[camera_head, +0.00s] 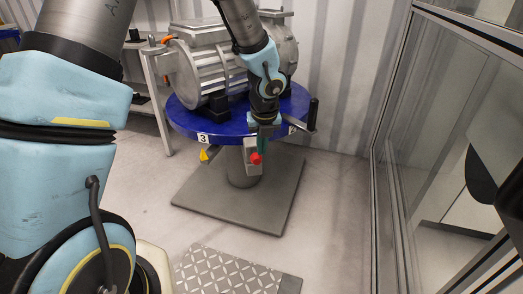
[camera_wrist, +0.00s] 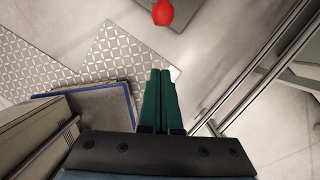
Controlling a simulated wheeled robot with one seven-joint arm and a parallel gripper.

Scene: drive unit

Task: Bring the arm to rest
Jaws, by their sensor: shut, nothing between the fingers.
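My arm reaches from the left foreground over the blue round table to the drive unit's front. My gripper (camera_head: 263,144) points down at the table's front edge, just above a grey box with a red knob (camera_head: 257,158). In the wrist view the green fingers of my gripper (camera_wrist: 160,74) are together with nothing between them. The red knob (camera_wrist: 163,13) shows beyond the fingertips, apart from them. The grey ribbed drive unit (camera_head: 205,65) sits on the blue table (camera_head: 180,118), partly hidden by my arm.
A black-handled lever (camera_head: 313,114) sticks out at the table's right, close to my gripper. A yellow part (camera_head: 208,153) is under the front edge. The pedestal stands on a grey floor plate (camera_head: 270,205). A glazed frame (camera_head: 425,130) stands right; floor between is clear.

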